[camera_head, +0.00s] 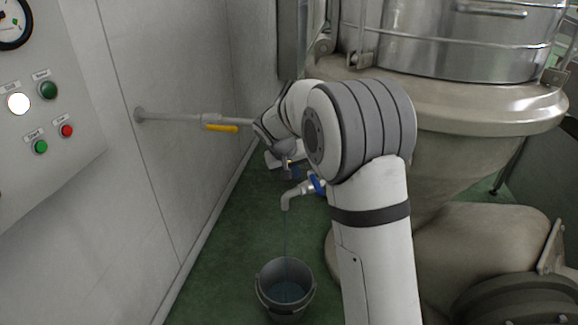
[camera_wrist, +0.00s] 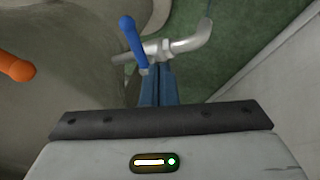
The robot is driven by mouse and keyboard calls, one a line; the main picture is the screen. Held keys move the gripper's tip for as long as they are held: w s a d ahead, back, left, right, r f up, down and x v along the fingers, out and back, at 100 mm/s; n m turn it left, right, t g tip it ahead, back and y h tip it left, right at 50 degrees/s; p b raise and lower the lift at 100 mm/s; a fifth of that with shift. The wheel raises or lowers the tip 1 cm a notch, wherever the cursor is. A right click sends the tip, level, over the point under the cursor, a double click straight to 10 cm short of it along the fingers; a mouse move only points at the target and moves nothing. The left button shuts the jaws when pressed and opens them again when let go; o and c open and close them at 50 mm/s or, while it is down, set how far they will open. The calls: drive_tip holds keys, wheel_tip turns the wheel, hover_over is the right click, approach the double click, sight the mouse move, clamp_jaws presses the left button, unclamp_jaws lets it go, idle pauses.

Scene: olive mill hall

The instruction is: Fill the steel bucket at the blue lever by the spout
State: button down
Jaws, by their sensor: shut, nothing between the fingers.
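The steel bucket (camera_head: 288,313) stands upright on the green floor, with bluish liquid inside. A thin stream (camera_head: 285,238) falls into it from the spout (camera_head: 289,197). The blue lever (camera_head: 317,185) is on the valve behind the spout, partly covered by my arm. In the wrist view the blue lever (camera_wrist: 133,42) stands tilted off the valve body, beside the bent spout (camera_wrist: 190,43). My gripper (camera_wrist: 158,72) is shut and empty, its tips close to the valve near the lever's base. I cannot tell if they touch. My arm mostly hides the gripper in the head view.
An orange lever (camera_wrist: 15,68) is at the left of the wrist view. A pipe with a yellow lever (camera_head: 222,128) comes out of the left wall. A control panel (camera_head: 75,115) is at far left. A large steel vessel (camera_head: 465,100) fills the right. Floor left of the bucket is clear.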

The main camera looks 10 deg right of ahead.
drive_tip(key=w+d+f, duration=0.1)
drive_tip(key=d+f, duration=0.3)
drive_tip(key=f, duration=0.1)
drive_tip(key=shift+w+d+f+b, duration=0.15)
drive_tip(key=shift+w+d+b, duration=0.15)
drive_tip(key=shift+d+b, duration=0.1)
